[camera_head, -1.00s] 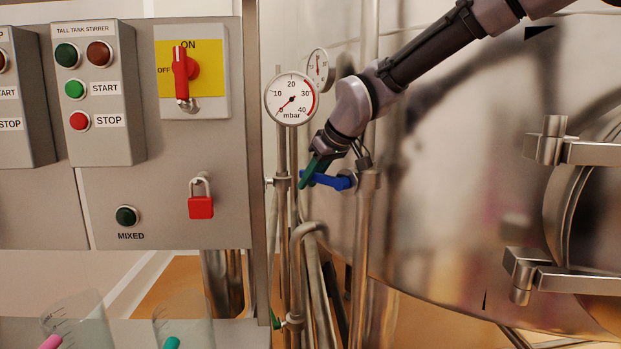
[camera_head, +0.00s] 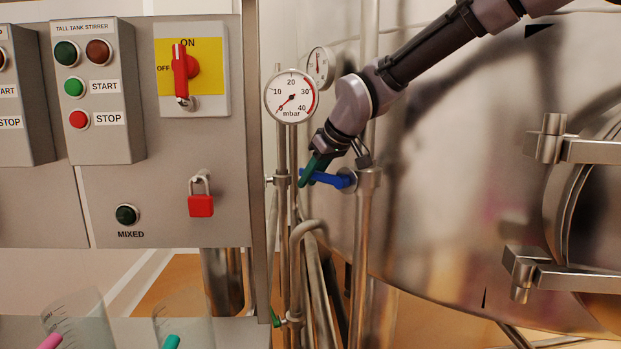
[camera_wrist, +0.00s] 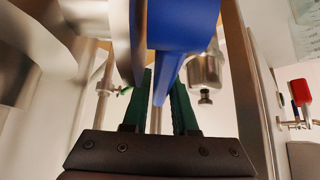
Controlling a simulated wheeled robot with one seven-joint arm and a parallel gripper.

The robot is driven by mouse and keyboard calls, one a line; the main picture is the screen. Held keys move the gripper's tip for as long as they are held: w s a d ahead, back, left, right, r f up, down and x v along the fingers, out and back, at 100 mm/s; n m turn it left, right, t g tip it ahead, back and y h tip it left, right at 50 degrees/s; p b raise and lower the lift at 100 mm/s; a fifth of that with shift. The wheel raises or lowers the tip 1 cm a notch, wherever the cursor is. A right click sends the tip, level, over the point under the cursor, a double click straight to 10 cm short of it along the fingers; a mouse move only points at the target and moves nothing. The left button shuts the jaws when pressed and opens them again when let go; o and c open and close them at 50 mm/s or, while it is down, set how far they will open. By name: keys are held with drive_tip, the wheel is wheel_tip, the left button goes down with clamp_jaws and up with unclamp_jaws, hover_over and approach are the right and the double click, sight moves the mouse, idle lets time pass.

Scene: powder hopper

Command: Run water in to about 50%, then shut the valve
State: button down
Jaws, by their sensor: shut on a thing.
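The blue valve lever (camera_head: 326,178) sits on a steel pipe beside the tank and points left, close to level. My gripper (camera_head: 310,171) has green fingers and is shut on the free end of this lever. In the wrist view the blue lever (camera_wrist: 183,35) runs down between the two green fingers of my gripper (camera_wrist: 163,95). The large steel tank (camera_head: 440,210) fills the right side. No water or level scale on the tank shows, so its fill cannot be told.
A round mbar gauge (camera_head: 292,97), needle low at left, and a smaller dial (camera_head: 320,67) stand close above my gripper. The control panel (camera_head: 150,190) with a red switch (camera_head: 182,72) and padlock (camera_head: 201,205) is left. Clear beakers (camera_head: 82,322) stand at bottom left.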

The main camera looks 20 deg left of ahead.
sight(332, 175)
drive_tip(key=shift+s+d+f, duration=0.1)
drive_tip(key=shift+d+f, duration=0.05)
drive_tip(key=shift+f, duration=0.25)
drive_tip(key=c, duration=0.7)
unclamp_jaws()
drive_tip(key=shift+r, duration=0.2)
drive_tip(key=shift+r, duration=0.25)
drive_tip(key=v, duration=1)
drive_tip(key=shift+d, duration=0.1)
